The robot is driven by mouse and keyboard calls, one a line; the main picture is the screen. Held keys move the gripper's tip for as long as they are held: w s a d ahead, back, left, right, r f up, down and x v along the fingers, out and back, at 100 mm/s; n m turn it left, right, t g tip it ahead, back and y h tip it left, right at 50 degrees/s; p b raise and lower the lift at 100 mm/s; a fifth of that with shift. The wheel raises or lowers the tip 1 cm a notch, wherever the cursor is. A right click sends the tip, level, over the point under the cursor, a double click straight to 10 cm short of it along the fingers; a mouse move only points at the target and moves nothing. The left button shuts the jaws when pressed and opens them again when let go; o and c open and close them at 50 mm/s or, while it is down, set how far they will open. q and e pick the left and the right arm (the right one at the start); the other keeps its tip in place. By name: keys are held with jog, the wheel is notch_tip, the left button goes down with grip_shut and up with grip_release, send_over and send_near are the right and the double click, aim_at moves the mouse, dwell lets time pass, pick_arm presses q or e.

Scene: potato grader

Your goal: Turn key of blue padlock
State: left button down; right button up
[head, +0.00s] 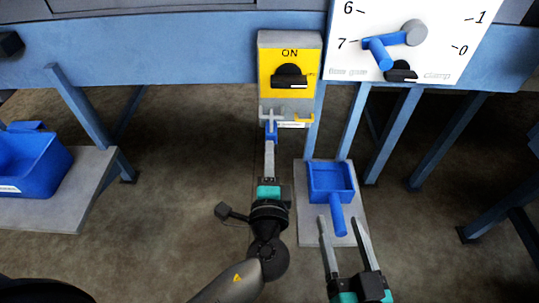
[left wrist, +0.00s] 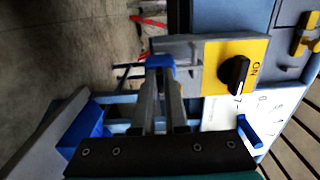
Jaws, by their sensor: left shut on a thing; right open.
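The blue padlock (head: 271,128) hangs at the grey hasp under the yellow switch plate. In the left wrist view the blue padlock (left wrist: 160,61) sits right at my fingertips. My left gripper (head: 270,145) reaches up from below and is shut at the padlock's lower end, on what seems to be its key. The key is hidden between the fingers, so I cannot tell how far it is turned. My left gripper (left wrist: 161,78) also shows in the wrist view. My right gripper (head: 344,222) is open and empty, low in the head view, near a blue scoop's handle.
The yellow plate (head: 290,71) carries a black knob (head: 290,78) marked ON. A white dial panel (head: 355,17) with a blue lever (head: 379,52) is at upper right. A blue scoop (head: 331,182) lies on a grey board (head: 306,222). A blue bin (head: 38,166) stands at left.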

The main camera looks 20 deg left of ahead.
dwell(0.4)
pick_arm(q)
jog(key=c, duration=0.9)
grip_release()
jog(key=shift+c, duration=0.2)
